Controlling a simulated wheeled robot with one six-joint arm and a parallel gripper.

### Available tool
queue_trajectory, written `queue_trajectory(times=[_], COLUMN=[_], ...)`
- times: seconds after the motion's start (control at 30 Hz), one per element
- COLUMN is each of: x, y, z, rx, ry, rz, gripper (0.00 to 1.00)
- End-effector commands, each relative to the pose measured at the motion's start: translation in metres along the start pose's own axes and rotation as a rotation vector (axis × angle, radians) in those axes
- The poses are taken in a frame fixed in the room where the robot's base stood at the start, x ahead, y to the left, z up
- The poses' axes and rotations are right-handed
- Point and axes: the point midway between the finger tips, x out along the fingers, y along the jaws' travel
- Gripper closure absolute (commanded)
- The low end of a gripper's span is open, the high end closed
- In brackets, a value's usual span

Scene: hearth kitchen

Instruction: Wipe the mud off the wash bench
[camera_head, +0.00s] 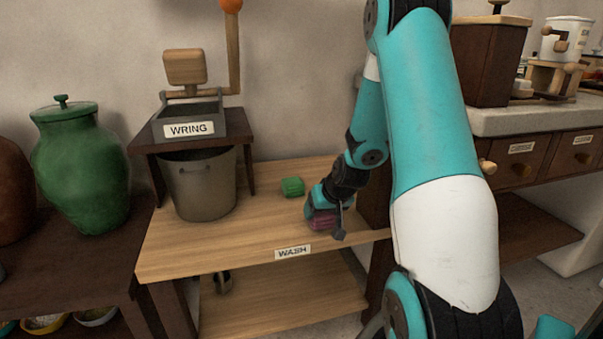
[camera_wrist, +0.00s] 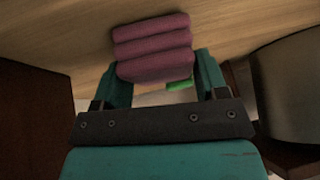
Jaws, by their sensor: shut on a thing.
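The wash bench (camera_head: 180,258) is a light wooden top with a WASH label on its front edge. My gripper (camera_head: 322,212) is low over its right part, shut on a purple ribbed block (camera_head: 321,222). In the wrist view my gripper (camera_wrist: 160,82) has the purple block (camera_wrist: 152,48) between its teal fingers, against or just above the wood; I cannot tell which. A green block (camera_head: 292,187) lies on the bench just behind and left of my gripper. No mud shows on the visible wood; my gripper and arm hide part of the right side.
A WRING stand (camera_head: 189,129) with a lever and a metal bucket (camera_head: 200,185) occupies the bench's back left. A green jar (camera_head: 80,165) stands on a dark table at left. A drawer counter (camera_head: 530,118) is at right. The bench's front left is clear.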

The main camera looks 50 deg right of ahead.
Motion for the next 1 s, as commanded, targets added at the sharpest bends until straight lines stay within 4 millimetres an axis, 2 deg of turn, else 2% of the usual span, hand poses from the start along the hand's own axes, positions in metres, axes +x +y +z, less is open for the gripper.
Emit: queue_trajectory(times=[0.17, 0.27, 0.3, 1.0], x=[-0.003, -0.014, -0.024, -0.068], y=[-0.005, -0.009, -0.011, -0.027], z=[0.007, 0.0, -0.006, -0.033], rx=[0.001, -0.002, -0.004, -0.013], ry=[-0.003, 0.0, 0.003, -0.003], rz=[0.0, -0.001, -0.001, -0.008], gripper=[0.52, 0.52, 0.52, 0.52])
